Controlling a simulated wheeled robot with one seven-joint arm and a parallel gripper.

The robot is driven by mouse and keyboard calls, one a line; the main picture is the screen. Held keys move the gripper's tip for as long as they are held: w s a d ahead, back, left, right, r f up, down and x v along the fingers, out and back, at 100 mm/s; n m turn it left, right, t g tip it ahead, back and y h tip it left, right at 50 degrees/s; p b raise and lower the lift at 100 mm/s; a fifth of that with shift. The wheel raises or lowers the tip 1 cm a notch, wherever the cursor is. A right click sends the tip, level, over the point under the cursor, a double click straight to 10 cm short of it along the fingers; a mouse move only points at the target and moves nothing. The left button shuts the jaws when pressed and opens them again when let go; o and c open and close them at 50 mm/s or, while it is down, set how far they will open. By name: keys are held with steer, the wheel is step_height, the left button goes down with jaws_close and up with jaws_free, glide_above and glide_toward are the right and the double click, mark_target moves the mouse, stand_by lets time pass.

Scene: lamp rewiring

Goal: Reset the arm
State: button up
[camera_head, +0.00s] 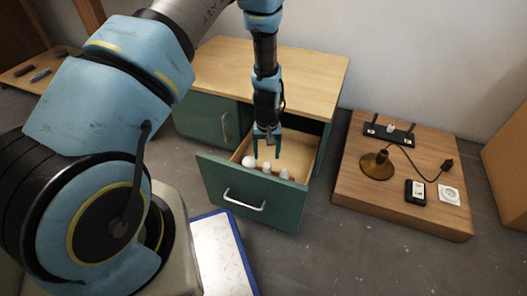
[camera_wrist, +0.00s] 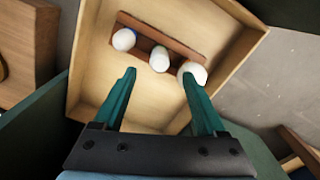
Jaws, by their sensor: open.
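My gripper (camera_head: 266,148) points down into an open drawer (camera_head: 250,196) of the green cabinet with a wooden top (camera_head: 290,75). In the wrist view its two teal fingers (camera_wrist: 158,98) are spread apart with nothing between them. Several white bulbs sit in the drawer. The left bulb (camera_wrist: 124,39) and middle bulb (camera_wrist: 160,58) are in a brown wooden rack (camera_wrist: 178,42). The right bulb (camera_wrist: 192,73) is by the tip of the right finger; I cannot tell whether they touch.
A low wooden platform (camera_head: 345,190) on the right holds a brass lamp base (camera_head: 377,166), a black bulb-holder bar (camera_head: 390,130), a black switch box (camera_head: 415,191) and a white socket (camera_head: 449,194). A blue-edged white panel (camera_head: 215,250) lies below the drawer. Bare floor shows at lower right.

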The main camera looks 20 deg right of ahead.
steer(key=w+a+r+n, duration=0.1)
steer(key=w+a+r, duration=0.1)
steer(key=a+r, duration=0.65)
steer(key=w+a+r+n, duration=0.1)
steer(key=w+a+r, duration=0.35)
steer(key=r, duration=0.75)
steer(key=s+a+r+n+t+p, duration=0.1)
steer(key=s+a+r, duration=0.45)
steer(key=a, duration=0.25)
steer(key=s+a+r+t, duration=0.1)
steer(key=s+a+r, duration=0.3)
steer(key=a+r, duration=0.4)
step_height(320, 180, up, 37)
steer(key=a+p, duration=0.1)
steer(key=p, duration=3.7)
steer(key=shift+s, duration=0.35)
